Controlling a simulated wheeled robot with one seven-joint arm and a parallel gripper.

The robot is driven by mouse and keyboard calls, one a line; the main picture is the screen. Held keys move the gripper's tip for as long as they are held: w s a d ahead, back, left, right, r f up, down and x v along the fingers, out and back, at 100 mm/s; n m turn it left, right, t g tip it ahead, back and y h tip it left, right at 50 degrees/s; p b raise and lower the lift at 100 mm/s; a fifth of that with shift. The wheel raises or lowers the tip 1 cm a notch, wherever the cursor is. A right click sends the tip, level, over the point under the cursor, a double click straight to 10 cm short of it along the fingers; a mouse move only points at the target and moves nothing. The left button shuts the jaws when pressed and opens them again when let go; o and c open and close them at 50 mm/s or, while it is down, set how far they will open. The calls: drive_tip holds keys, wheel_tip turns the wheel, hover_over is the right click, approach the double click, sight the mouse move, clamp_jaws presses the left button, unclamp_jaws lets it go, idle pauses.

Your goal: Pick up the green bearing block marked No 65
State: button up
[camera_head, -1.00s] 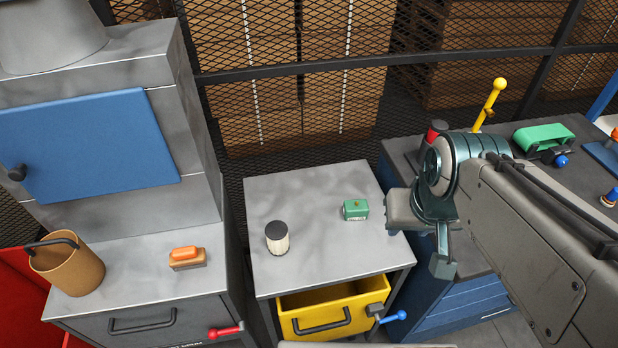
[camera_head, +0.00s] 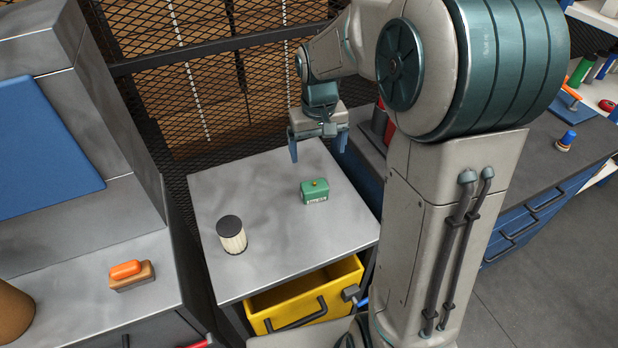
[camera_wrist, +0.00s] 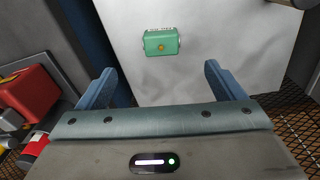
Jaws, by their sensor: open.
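The green bearing block (camera_head: 314,191) lies on the grey top of a small cabinet (camera_head: 272,245).
A ribbed cylinder with a dark cap (camera_head: 231,235) stands on the same top, left of the block. The yellow drawer (camera_head: 305,296) below is open. A mesh fence (camera_head: 240,110) stands behind. An orange-handled brush (camera_head: 131,275) lies on the left cabinet.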

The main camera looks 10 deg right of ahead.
sight(314, 182)
drive_tip(key=shift+g, duration=0.3)
drive_tip(key=w+f, duration=0.1)
drive_tip(key=f, duration=0.5)
drive_tip(key=w+f, duration=0.1)
drive_tip(key=f, duration=1)
drive_tip(key=shift+w+f, duration=0.3)
drive_tip(key=shift+w, duration=0.1)
drive_tip(key=c, duration=1.5)
